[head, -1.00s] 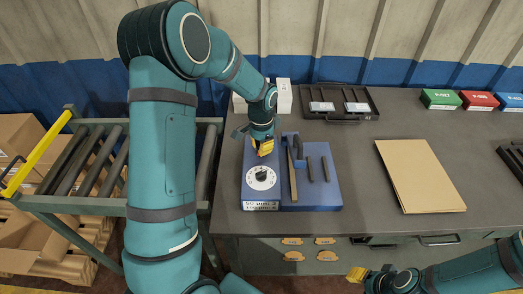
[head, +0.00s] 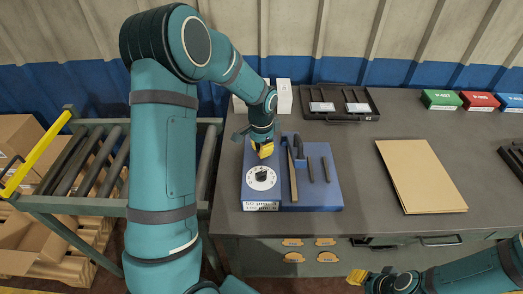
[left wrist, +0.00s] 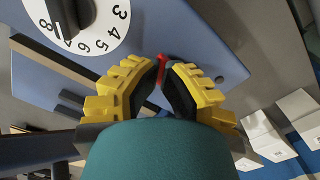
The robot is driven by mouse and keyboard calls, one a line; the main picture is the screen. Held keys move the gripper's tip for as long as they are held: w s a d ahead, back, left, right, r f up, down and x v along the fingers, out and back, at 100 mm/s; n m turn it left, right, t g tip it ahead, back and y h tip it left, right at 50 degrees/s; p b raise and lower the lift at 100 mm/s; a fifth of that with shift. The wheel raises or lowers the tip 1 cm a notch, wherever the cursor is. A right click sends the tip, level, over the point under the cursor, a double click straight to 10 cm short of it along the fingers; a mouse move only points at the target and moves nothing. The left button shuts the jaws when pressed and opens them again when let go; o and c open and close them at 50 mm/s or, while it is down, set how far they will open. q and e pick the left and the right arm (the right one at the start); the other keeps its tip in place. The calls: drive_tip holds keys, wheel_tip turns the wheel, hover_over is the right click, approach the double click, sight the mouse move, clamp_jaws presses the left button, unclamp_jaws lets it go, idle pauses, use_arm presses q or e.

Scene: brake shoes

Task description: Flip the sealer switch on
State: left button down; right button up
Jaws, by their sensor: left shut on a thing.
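The sealer (head: 330,195) is a blue machine on the grey workbench, with a white numbered dial (head: 261,178) on its left part. The dial also shows at the top left of the left wrist view (left wrist: 110,32). My left gripper (head: 263,149) points down at the sealer's panel, behind the dial. In the left wrist view its yellow fingers are closed around a small red switch (left wrist: 162,66), which is partly hidden between the fingertips. My right gripper (head: 357,276) is low at the bottom right, away from the sealer; its finger gap is unclear.
A black tray (head: 340,117) with white packets lies behind the sealer, and white boxes (head: 284,96) stand nearby. A tan folder (head: 421,175) lies to the right. Green, red and blue boxes (head: 480,101) line the back right. A roller conveyor (head: 85,165) stands left.

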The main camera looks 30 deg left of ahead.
use_arm(q)
drive_tip(key=shift+r+p, duration=0.45)
drive_tip(key=shift+r, duration=0.05)
drive_tip(key=shift+r+p, duration=2.05)
drive_tip(key=shift+r, duration=0.9)
